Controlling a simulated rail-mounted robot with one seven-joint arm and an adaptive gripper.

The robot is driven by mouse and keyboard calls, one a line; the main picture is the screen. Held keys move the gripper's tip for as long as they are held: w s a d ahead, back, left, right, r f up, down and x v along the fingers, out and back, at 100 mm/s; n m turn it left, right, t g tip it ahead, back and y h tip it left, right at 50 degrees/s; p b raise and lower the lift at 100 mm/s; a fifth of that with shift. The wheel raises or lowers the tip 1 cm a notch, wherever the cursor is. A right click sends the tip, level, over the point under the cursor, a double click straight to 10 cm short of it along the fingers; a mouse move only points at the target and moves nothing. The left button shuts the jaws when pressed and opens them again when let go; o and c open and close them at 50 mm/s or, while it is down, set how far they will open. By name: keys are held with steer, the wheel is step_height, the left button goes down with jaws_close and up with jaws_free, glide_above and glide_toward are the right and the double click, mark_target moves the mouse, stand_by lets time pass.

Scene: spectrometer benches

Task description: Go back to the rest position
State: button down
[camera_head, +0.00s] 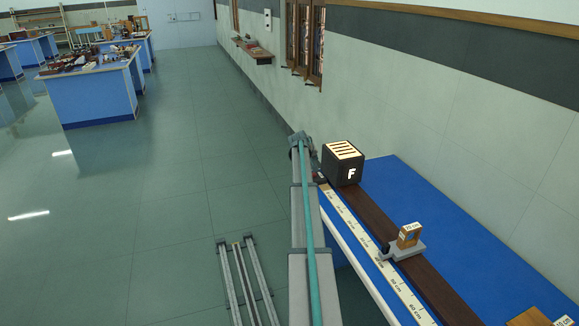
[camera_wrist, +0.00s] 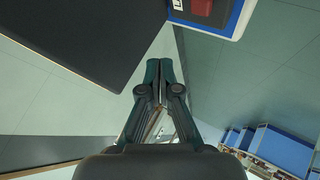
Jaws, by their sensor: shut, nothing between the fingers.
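My gripper (camera_wrist: 160,72) is in the middle of the wrist view, its two dark fingers shut against each other with nothing between them. In the head view my arm reaches away from me along the left edge of the blue bench (camera_head: 455,210). Its far end is close to the left side of a black box marked F (camera_head: 342,165) with lit slots on top. The fingers cannot be made out there. A large dark surface (camera_wrist: 75,35) fills the upper left of the wrist view, beside the fingers and apart from them.
A dark rail (camera_head: 420,277) with a white scale (camera_head: 368,247) runs along the bench. A grey slider (camera_head: 405,250) carries a small wooden block (camera_head: 409,235). The wall (camera_head: 450,100) is on the right. Open floor (camera_head: 180,200) lies left, with cluttered blue benches (camera_head: 95,95) beyond.

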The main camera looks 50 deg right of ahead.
steer(key=s+a+f+g+y, duration=0.1)
steer(key=s+a+f+y, duration=0.35)
steer(key=a+f, duration=0.95)
steer(key=s+a+f+n+g+y, duration=0.1)
steer(key=s+a+f, duration=0.65)
steer(key=a, duration=1.25)
steer(key=s+a+f+g+y, duration=0.1)
steer(key=s+a+f+y, duration=0.3)
steer(key=a+f, duration=1)
steer(key=s+a+f+n+g, duration=0.2)
steer(key=s+a+g, duration=0.1)
steer(key=s+a, duration=1.3)
steer(key=s+a+f+n+g, duration=0.2)
steer(key=s+a+n+g, duration=0.1)
steer(key=s+a, duration=1.3)
steer(key=shift+s+f, duration=0.2)
steer(key=shift+s, duration=0.4)
